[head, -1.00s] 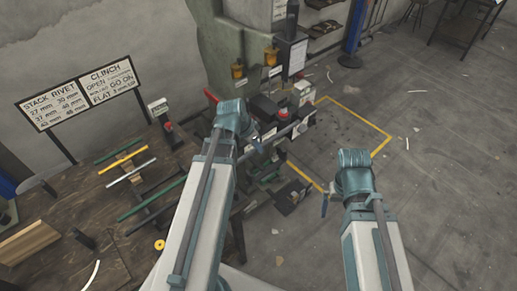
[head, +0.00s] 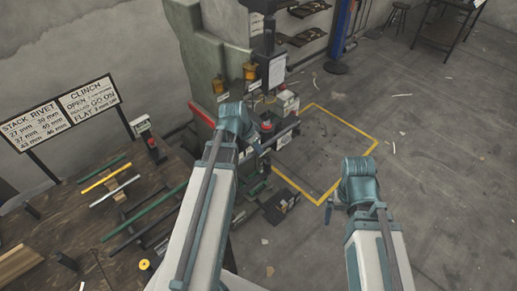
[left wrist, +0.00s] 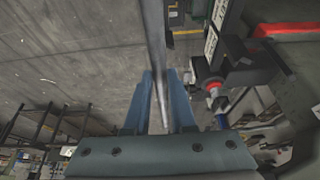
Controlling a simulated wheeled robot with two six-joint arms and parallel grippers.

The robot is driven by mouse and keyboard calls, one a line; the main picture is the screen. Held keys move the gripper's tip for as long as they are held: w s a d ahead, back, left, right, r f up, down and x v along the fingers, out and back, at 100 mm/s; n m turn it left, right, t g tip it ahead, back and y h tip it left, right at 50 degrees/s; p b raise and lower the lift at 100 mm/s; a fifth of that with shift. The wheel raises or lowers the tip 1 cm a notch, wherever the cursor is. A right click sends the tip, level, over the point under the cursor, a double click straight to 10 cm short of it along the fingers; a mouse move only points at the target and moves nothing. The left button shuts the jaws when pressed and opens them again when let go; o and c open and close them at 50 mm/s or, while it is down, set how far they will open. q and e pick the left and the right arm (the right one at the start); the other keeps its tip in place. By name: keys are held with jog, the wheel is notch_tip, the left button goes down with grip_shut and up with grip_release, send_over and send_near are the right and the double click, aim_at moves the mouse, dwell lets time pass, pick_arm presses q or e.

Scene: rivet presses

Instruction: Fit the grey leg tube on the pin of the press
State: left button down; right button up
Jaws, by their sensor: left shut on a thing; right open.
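My left gripper (head: 252,146) is shut on the grey leg tube (head: 284,134), which sticks out to the right in front of the press. In the left wrist view the tube (left wrist: 155,40) runs between the two blue fingers (left wrist: 160,100). The green press (head: 208,75) stands behind my left gripper. A red knob (head: 266,126) sits on its front; a red part on a shaft (left wrist: 213,84) shows right of the tube in the left wrist view, apart from it. I cannot make out the pin. My right gripper (head: 328,212) is open and empty over the floor.
A dark workbench (head: 100,225) at left holds a yellow tube (head: 103,180), a pale tube (head: 115,191), a green tube (head: 145,210) and a yellow ring (head: 145,264). Signs (head: 60,112) stand behind it. Yellow floor lines (head: 345,133) mark clear floor right of the press.

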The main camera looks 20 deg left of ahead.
pick_arm(q)
jog(key=w+a, duration=0.2)
jog(key=a, duration=0.5)
jog(key=w+a, duration=0.3)
jog(key=a, duration=0.4)
jog(key=shift+w+f+b, duration=0.35)
jog(key=shift+f+b, duration=0.05)
jog(key=shift+f, duration=0.05)
jog(key=shift+f+b, duration=1.55)
dwell(1.1)
jog(key=c, duration=0.7)
grip_release()
jog(key=shift+r, duration=0.1)
jog(key=shift+r, duration=0.1)
